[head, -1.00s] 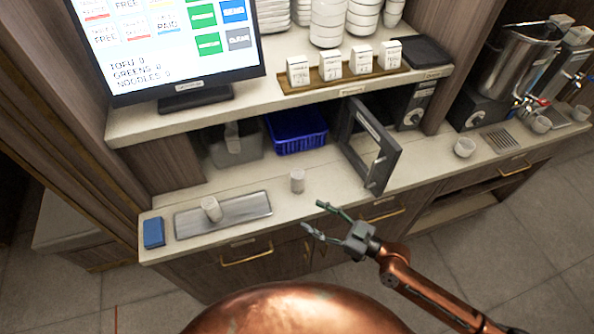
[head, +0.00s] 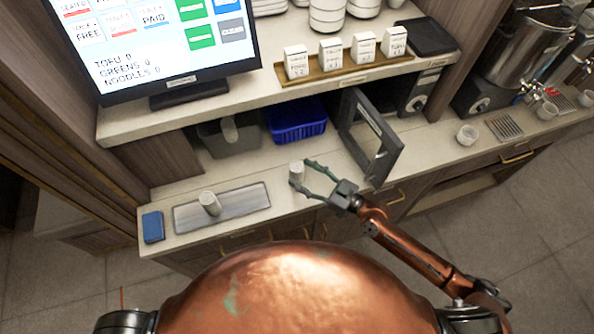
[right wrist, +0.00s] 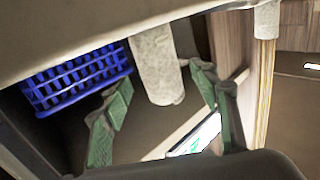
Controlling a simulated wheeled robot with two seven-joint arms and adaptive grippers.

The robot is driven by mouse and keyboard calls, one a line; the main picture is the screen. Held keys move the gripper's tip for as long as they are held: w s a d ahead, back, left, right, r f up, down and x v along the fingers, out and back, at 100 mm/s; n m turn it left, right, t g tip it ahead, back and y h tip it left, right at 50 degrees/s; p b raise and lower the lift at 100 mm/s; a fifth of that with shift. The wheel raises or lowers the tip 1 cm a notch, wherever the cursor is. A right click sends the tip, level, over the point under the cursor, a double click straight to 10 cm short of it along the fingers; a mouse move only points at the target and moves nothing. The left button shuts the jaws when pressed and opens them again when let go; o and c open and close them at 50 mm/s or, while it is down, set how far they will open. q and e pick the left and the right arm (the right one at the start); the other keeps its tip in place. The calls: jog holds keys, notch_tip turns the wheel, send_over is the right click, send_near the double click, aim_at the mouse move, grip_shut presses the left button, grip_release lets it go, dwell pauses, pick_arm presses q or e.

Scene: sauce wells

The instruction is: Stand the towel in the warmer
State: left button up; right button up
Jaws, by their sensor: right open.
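A small white rolled towel (head: 297,170) stands upright on the counter, left of the warmer. The warmer (head: 414,100) is a dark box under the shelf, with its framed door (head: 370,140) swung open toward the counter's front. My right gripper (head: 301,175) is open, with its fingertips on either side of the towel. In the right wrist view the pale towel (right wrist: 157,70) shows between the spread green fingers (right wrist: 160,95); contact cannot be told. My left gripper is not in view.
A second white roll (head: 209,203) stands on a metal tray (head: 250,199) at the left, beside a blue block (head: 153,227). A blue basket (head: 297,125) and a grey bin (head: 212,143) sit under the shelf. A small cup (head: 467,135) stands right of the door.

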jog(key=x, duration=0.3)
jog(key=shift+p, duration=0.4)
jog(key=c, duration=1.1)
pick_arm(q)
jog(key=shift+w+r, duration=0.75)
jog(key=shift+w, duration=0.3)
pick_arm(e)
jog(key=shift+c, duration=1.4)
jog(key=shift+r, duration=0.1)
